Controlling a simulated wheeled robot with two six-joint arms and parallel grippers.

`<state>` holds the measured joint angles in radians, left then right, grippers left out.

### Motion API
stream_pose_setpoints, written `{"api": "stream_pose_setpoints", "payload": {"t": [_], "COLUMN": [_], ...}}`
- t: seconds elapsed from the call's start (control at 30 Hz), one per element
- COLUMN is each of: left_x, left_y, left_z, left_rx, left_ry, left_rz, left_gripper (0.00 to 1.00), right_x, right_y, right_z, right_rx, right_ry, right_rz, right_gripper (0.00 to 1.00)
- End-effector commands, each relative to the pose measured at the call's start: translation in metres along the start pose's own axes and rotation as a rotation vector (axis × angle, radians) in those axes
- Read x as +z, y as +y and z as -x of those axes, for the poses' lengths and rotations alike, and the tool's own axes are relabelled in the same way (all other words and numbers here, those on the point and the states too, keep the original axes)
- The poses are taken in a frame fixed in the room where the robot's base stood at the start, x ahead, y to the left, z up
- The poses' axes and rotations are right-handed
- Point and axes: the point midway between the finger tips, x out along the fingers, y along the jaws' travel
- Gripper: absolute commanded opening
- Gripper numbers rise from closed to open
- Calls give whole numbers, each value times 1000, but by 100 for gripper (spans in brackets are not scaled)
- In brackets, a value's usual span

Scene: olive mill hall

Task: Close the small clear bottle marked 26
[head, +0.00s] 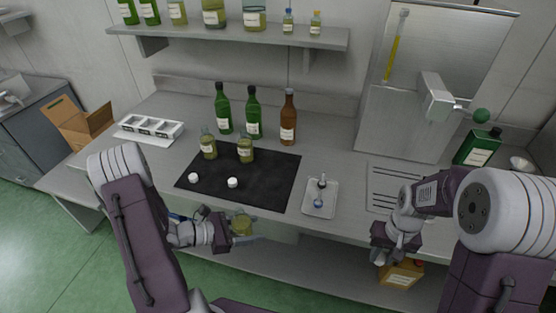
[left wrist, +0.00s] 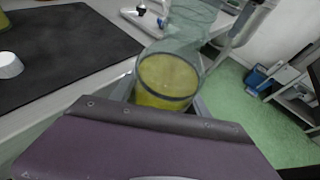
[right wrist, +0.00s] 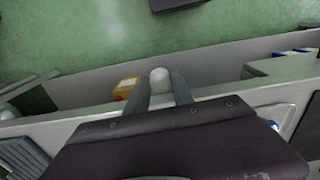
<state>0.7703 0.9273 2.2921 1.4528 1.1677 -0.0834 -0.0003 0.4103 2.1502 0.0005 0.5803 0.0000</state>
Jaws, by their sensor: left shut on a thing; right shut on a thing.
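My left gripper (head: 240,240) is shut on a small clear bottle (head: 243,224) part-filled with yellow-green oil, held in front of the bench edge. The bottle also shows in the left wrist view (left wrist: 168,82); its number cannot be read, and I cannot make out a cap on it. My right gripper (right wrist: 161,90) is shut on a small white cap (right wrist: 160,76), in front of the bench well to the right of the bottle. Two similar small bottles, one on the left (head: 208,148) and one on the right (head: 245,151), stand on the black mat; their numbers are illegible.
Two white caps, left (head: 193,178) and right (head: 232,183), lie on the black mat (head: 268,182). Taller green bottles (head: 223,110) and a brown bottle (head: 288,118) stand behind. A small tray (head: 331,208) lies right of the mat. A cardboard box (head: 402,274) is below the bench.

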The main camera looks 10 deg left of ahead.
Motion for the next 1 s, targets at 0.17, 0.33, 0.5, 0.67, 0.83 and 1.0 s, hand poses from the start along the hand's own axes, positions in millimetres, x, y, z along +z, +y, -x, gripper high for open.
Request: {"api": "stream_pose_setpoints", "payload": {"t": [0.17, 0.33, 0.5, 0.67, 0.83, 1.0], "left_x": [5, 15, 30, 46, 61, 70], "left_y": [-3, -13, -28, -44, -58, -67], "left_z": [-8, -28, -55, -86, -113, -130], "left_rx": [-51, -193, -392, -613, -813, -942], "left_ry": [-2, -1, -1, -1, 0, 0], "left_rz": [-25, -86, -169, -259, -339, -391], "left_gripper": [0, 0, 0, 0, 0, 0], "right_x": [0, 0, 0, 0, 0, 0], "right_y": [0, 0, 0, 0, 0, 0], "right_z": [0, 0, 0, 0, 0, 0], "right_rx": [0, 0, 0, 0, 0, 0], "right_ry": [0, 0, 0, 0, 0, 0], "right_rz": [0, 0, 0, 0, 0, 0], "right_gripper": [0, 0, 0, 0, 0, 0]}}
